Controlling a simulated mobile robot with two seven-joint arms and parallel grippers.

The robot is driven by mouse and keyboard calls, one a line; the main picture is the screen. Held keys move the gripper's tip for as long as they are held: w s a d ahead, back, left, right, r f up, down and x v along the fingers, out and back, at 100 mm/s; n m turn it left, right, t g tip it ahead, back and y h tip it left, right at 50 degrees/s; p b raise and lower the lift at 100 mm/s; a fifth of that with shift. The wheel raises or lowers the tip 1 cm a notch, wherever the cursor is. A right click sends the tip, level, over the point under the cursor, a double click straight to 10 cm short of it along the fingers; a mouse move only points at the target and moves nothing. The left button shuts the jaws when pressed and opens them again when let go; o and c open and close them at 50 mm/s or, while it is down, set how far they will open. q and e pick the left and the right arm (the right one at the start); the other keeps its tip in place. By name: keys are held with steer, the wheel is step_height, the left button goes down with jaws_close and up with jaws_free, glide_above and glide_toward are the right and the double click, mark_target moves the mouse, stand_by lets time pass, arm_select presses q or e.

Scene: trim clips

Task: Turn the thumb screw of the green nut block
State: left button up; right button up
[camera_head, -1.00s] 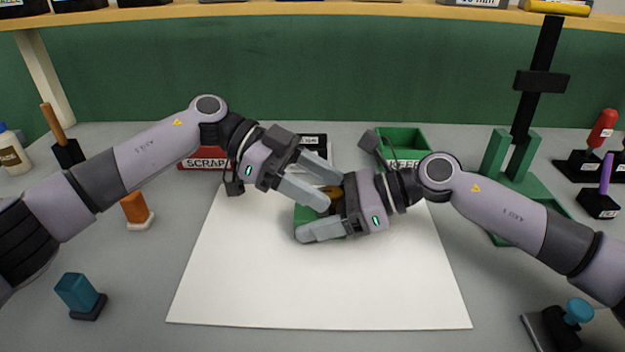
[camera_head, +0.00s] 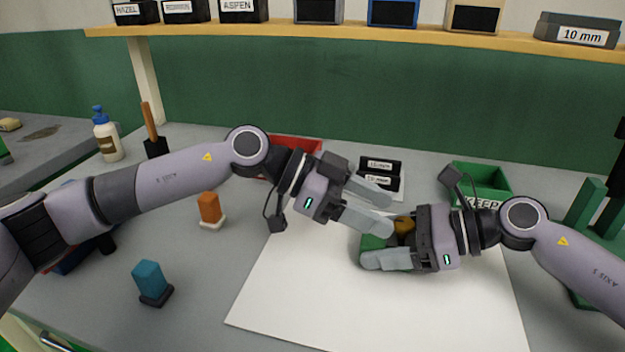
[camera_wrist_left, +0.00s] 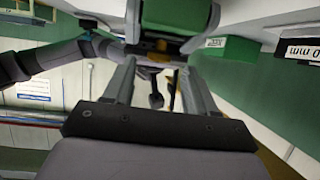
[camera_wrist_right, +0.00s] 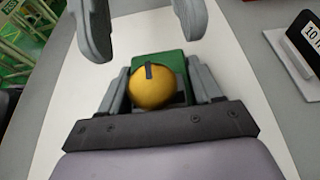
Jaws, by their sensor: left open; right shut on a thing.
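The green nut block (camera_head: 372,243) is held over the white sheet between the fingers of my right gripper (camera_head: 380,246). In the right wrist view the block (camera_wrist_right: 172,64) sits between both fingers, with its round yellow thumb screw (camera_wrist_right: 150,90) facing that camera. A dark mark shows on the screw's edge. The screw also shows in the head view (camera_head: 404,226), beside the right gripper's palm. My left gripper (camera_head: 389,212) is open and empty, its fingertips just left of the screw. In the right wrist view its two fingers (camera_wrist_right: 140,22) are apart beyond the block and screw.
The white sheet (camera_head: 300,290) is otherwise clear. An orange-topped piece (camera_head: 209,209) and a teal-topped piece (camera_head: 150,280) stand at left.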

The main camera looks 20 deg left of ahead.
arm_select(q)
steer(key=w+v, duration=0.1)
steer(key=v, duration=0.8)
steer(key=m+g, duration=0.5)
steer(key=g, duration=0.1)
glide_toward(401, 221)
steer(key=shift+t+y, duration=0.3)
steer(key=x, duration=0.8)
steer(key=shift+s+d+r, duration=0.2)
steer(key=shift+d+r, duration=0.05)
steer(key=shift+d, duration=0.1)
steer(key=shift+a+r+n+t, duration=0.1)
steer(key=shift+a+n+t, duration=0.05)
steer(key=shift+n+t, duration=0.3)
steer(key=shift+a+n+t, duration=0.1)
steer(key=shift+n+t, duration=0.35)
steer(key=shift+n, duration=0.1)
steer(key=shift+s+n+t+h, duration=0.2)
steer(key=shift+n+t, duration=0.6)
steer(key=shift+t, duration=0.15)
steer(key=shift+s+n+t+h, duration=0.2)
steer(key=shift+n+t, duration=0.6)
steer(key=shift+t, duration=0.15)
steer(key=w+v, duration=0.1)
steer(key=v, duration=1.1)
steer(key=shift+s, duration=0.35)
